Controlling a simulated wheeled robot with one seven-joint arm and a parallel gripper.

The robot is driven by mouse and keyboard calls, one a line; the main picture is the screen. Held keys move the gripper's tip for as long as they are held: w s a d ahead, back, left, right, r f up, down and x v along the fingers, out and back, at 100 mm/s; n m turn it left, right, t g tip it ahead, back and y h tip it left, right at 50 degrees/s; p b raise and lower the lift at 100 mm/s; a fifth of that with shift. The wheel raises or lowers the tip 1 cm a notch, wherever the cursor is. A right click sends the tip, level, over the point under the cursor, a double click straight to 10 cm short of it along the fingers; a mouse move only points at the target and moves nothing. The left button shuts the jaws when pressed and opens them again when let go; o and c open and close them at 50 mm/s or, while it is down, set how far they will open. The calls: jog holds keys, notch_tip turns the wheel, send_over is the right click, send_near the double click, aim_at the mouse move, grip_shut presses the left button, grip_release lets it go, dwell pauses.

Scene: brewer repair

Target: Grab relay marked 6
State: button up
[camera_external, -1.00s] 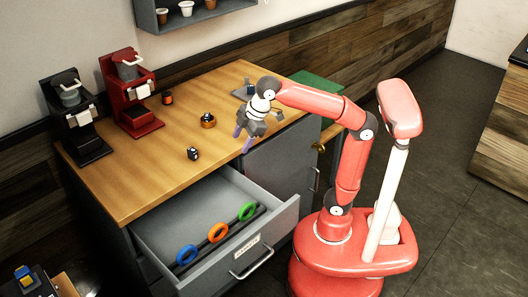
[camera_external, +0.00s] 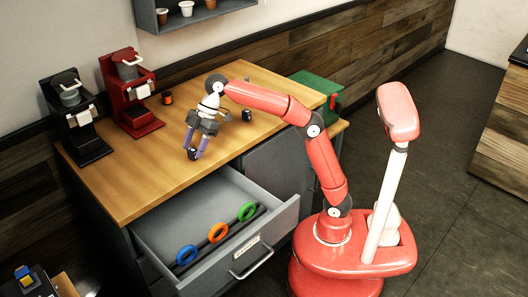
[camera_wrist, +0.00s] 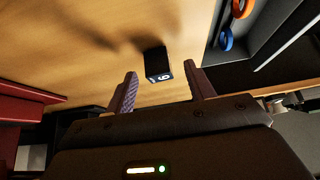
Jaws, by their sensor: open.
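The relay, a small dark block (camera_wrist: 157,62) with a white digit on its end face, lies on the wooden countertop in the wrist view. The digit appears turned and looks like a 6. My gripper (camera_wrist: 161,75) is open, with one purple finger on each side of the relay's near end. I cannot tell how deep the relay sits between them. In the external view my gripper (camera_external: 195,155) points down low over the countertop near its front edge, and its fingers mostly hide the relay there.
Another small dark block (camera_external: 247,115) stands to the right on the countertop (camera_external: 130,190). The open drawer (camera_external: 165,226) below holds blue, orange and green rings. Black (camera_external: 88,150) and red (camera_external: 140,122) brewers stand at the back left.

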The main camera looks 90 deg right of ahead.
aim_at(192, 150)
jog(key=shift+x, duration=1)
jog(key=c, duration=1.1)
jog(key=shift+o, duration=0.2)
jog(key=shift+r, duration=0.15)
jog(key=shift+r+p, duration=0.95)
jog(key=shift+p, duration=0.05)
notch_tip(192, 150, up, 7)
jog(key=shift+w+f+p, duration=0.1)
jog(key=shift+w+p, duration=0.05)
jog(key=shift+p, duration=0.5)
jog(key=shift+r, duration=0.45)
